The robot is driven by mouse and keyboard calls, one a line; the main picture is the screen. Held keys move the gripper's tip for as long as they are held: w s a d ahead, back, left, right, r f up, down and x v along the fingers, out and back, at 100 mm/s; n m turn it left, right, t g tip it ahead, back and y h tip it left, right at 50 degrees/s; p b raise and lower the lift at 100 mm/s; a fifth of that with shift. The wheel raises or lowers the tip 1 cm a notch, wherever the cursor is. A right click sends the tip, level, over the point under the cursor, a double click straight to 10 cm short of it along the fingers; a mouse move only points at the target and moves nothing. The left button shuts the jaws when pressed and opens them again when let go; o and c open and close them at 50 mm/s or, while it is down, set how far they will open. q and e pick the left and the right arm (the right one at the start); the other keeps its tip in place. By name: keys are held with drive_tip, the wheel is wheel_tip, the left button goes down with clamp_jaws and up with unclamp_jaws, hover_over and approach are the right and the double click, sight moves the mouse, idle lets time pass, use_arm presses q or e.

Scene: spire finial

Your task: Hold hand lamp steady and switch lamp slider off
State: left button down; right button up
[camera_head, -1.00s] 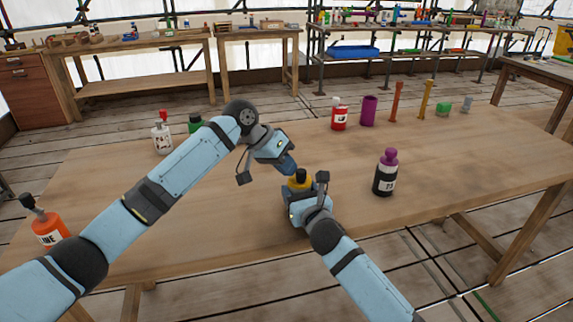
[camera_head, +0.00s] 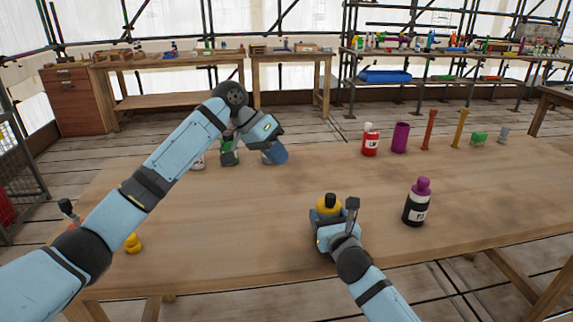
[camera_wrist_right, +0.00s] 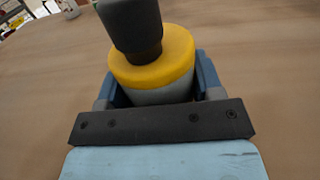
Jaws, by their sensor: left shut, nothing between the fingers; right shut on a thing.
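The hand lamp, with a yellow collar (camera_head: 327,203) and dark top, stands about upright in my right gripper (camera_head: 326,222). In the right wrist view the lamp's black top (camera_wrist_right: 133,28), yellow collar (camera_wrist_right: 155,58) and grey body (camera_wrist_right: 165,95) show between the blue fingers of my right gripper (camera_wrist_right: 160,92), which is shut on it. My left gripper (camera_head: 276,155) is shut and empty, apart from the lamp, farther back and to its left. I cannot make out the lamp's slider or its setting.
On the wooden table (camera_head: 270,220) a purple-topped black bottle (camera_head: 415,208) stands right of the lamp. A red bottle (camera_head: 370,141), purple cylinder (camera_head: 400,138) and several small items line the back right. A green bottle (camera_head: 228,153) is beside my left gripper. A small yellow object (camera_head: 133,243) lies left.

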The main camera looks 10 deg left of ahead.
idle(0.3)
drive_tip(key=o, duration=1.1)
